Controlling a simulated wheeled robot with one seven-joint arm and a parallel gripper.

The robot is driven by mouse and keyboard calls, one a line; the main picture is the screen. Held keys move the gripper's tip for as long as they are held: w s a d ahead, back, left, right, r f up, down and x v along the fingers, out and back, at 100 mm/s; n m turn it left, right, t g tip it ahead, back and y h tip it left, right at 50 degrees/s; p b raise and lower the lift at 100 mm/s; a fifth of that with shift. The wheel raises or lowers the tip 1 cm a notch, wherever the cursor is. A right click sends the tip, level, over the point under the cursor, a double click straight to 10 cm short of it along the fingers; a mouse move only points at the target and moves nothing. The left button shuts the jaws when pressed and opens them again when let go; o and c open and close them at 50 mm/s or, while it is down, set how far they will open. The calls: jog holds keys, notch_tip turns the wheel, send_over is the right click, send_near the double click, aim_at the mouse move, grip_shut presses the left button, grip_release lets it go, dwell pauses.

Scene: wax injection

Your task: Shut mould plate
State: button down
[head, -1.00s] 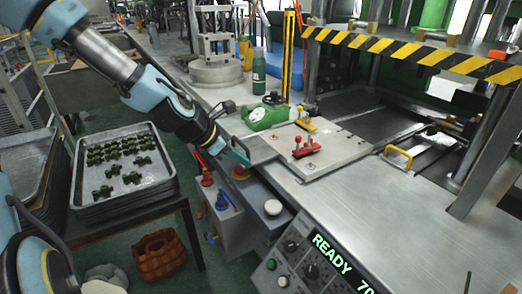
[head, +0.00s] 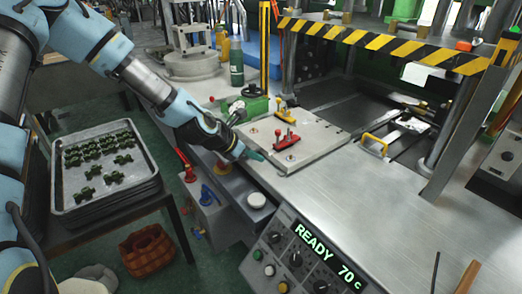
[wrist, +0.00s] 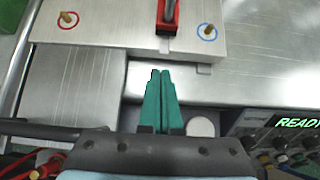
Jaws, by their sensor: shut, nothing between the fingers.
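The mould plate (head: 322,140) is a flat, pale metal slab lying on the steel bench. A red toggle clamp (head: 286,140) stands on its near part and a yellow-based clamp (head: 287,104) at its far edge. In the wrist view the plate (wrist: 110,22) fills the top, with the red clamp (wrist: 167,15) and two brass pins ringed in red and blue. My gripper (head: 258,156) is at the plate's near left edge. In the wrist view its teal fingers (wrist: 161,74) are together and empty, pointing toward the plate's edge. I cannot tell whether they touch it.
A control panel (head: 310,250) reading READY 70 C is at the bench front. The press, with a striped bar (head: 390,45) and a yellow handle (head: 374,145), stands to the right. A tray (head: 105,170) of green pieces is at left.

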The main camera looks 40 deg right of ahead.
jog(key=shift+d, duration=1)
